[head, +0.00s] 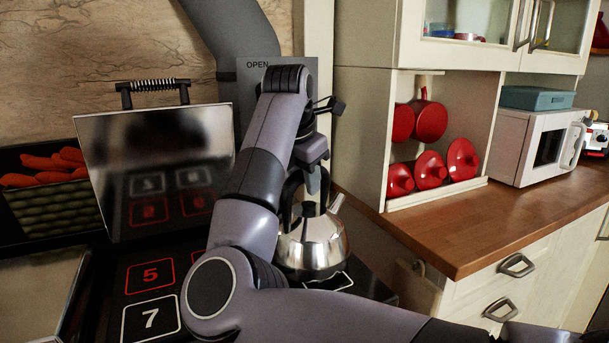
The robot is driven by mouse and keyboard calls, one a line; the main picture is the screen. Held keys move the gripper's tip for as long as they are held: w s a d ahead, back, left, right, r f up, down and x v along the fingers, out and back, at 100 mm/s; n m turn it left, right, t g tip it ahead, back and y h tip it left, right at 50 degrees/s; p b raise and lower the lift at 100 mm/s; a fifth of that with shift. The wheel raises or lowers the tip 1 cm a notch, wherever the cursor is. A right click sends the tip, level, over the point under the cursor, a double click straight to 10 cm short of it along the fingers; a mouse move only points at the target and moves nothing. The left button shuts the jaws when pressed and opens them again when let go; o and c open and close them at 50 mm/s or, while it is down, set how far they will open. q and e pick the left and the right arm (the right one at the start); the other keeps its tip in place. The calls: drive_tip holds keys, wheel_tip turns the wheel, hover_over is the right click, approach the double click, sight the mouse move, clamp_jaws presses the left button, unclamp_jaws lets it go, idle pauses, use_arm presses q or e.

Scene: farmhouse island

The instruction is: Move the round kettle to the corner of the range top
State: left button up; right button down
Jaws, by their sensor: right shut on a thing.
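The round kettle (312,247) is shiny silver with a dark handle and a spout pointing up to the right. It is upright over the right part of the dark range top (122,272). My right gripper (313,182) points down from above and is shut on the kettle's handle. My right forearm hides the kettle's left side. I cannot tell whether the kettle's base touches the range top. My left gripper is not in view.
A raised silver lid (150,165) stands at the back of the range, left of my arm. A crate of carrots (45,165) is at far left. The wooden counter (450,222) at right has free room, with red pans (430,122) and a white microwave (535,145) behind.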

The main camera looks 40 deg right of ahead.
drive_tip(key=shift+f+b, duration=0.45)
idle(0.6)
drive_tip(key=c, duration=0.7)
unclamp_jaws()
drive_tip(key=shift+o, duration=1.1)
drive_tip(key=shift+f, duration=0.25)
drive_tip(key=o, duration=0.3)
drive_tip(key=shift+r, duration=0.1)
